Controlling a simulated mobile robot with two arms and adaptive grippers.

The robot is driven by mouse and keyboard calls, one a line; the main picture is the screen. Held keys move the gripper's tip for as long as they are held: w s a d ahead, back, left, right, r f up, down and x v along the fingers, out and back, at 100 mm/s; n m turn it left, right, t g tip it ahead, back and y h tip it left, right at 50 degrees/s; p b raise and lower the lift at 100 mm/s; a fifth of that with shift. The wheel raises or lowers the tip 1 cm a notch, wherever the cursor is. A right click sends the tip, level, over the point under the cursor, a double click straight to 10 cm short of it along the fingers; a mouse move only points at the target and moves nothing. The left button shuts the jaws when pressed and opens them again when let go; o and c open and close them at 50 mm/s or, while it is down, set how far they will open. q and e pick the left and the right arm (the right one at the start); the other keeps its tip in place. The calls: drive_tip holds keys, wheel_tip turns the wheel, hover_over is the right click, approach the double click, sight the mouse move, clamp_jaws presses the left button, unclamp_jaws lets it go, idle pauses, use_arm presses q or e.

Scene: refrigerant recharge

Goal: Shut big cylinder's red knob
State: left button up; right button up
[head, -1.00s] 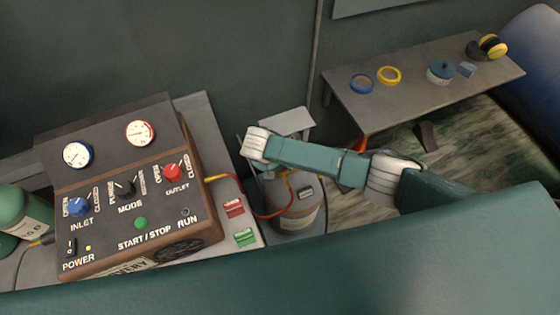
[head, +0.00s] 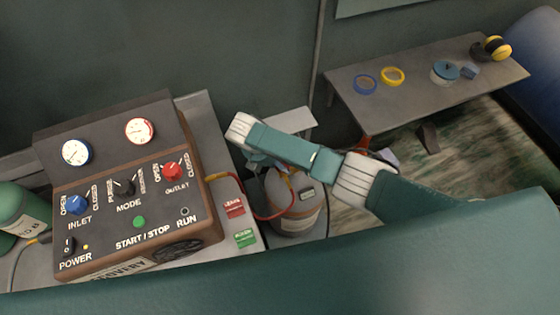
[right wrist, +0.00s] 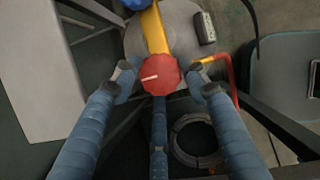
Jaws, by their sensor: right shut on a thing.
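The big cylinder (head: 295,210) stands on the floor right of the recovery machine, partly hidden by my right arm in the head view. Its grey top (right wrist: 183,28) shows from above in the right wrist view. The red knob (right wrist: 158,73) sits at the end of a yellow valve body (right wrist: 153,28) and has a white line on its face. My right gripper (right wrist: 160,84) is shut on the red knob, with fingertips on its left and right and a third finger below. In the head view the knob is hidden. My left gripper is not in view.
The recovery machine (head: 130,185) stands at left, with a red hose (head: 245,195) running to the cylinder. A blue knob (right wrist: 137,3) is at the top of the wrist view. A coiled cable (right wrist: 198,140) lies below. A side table (head: 430,95) stands at back right.

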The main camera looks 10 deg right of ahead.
drive_tip(key=shift+s+f, duration=0.25)
drive_tip(key=shift+s, duration=0.1)
drive_tip(key=o, duration=1.1)
drive_tip(key=shift+w+a+r, duration=0.1)
drive_tip(key=shift+w+r, duration=0.05)
drive_tip(key=shift+r, duration=0.1)
drive_tip(key=v, duration=1.2)
drive_tip(key=shift+f, duration=0.1)
